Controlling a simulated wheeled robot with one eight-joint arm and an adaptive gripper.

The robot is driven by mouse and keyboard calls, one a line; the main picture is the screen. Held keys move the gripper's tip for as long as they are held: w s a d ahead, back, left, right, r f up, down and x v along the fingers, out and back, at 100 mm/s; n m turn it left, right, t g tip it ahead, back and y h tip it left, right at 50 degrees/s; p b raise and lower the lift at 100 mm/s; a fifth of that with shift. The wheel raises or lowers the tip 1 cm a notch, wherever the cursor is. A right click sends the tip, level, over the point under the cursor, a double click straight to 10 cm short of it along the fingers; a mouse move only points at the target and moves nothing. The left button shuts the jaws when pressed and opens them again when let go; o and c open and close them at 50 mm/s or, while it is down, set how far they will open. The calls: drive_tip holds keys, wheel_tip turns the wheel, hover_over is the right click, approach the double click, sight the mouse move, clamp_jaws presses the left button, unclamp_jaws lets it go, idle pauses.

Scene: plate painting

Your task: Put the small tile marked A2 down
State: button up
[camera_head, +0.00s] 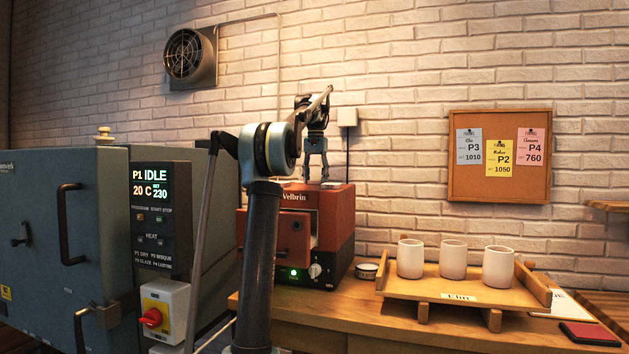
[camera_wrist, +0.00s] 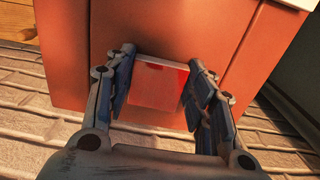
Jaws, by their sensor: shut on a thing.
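My gripper (camera_head: 317,178) is above the top of the small orange Velbrin kiln (camera_head: 338,215) in the head view. In the wrist view my gripper (camera_wrist: 160,95) is shut on a small square tile (camera_wrist: 158,86), held between its two fingers. The tile has a pale far edge and a reddish face; no A2 mark can be read. Below it is the kiln's orange top (camera_wrist: 85,60). I cannot tell whether the tile touches that top. In the head view the tile is too small to make out clearly.
A large blue-grey kiln (camera_head: 40,240) with a control panel stands at left. A wooden tray (camera_head: 400,287) with three white cups is right of the orange kiln, and a small round tin (camera_head: 367,271) lies between them. The brick wall (camera_head: 400,120) is close behind.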

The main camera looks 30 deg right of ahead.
drive_tip(key=shift+f, duration=0.1)
drive_tip(key=o, duration=1.2)
drive_tip(key=shift+r, duration=3.85)
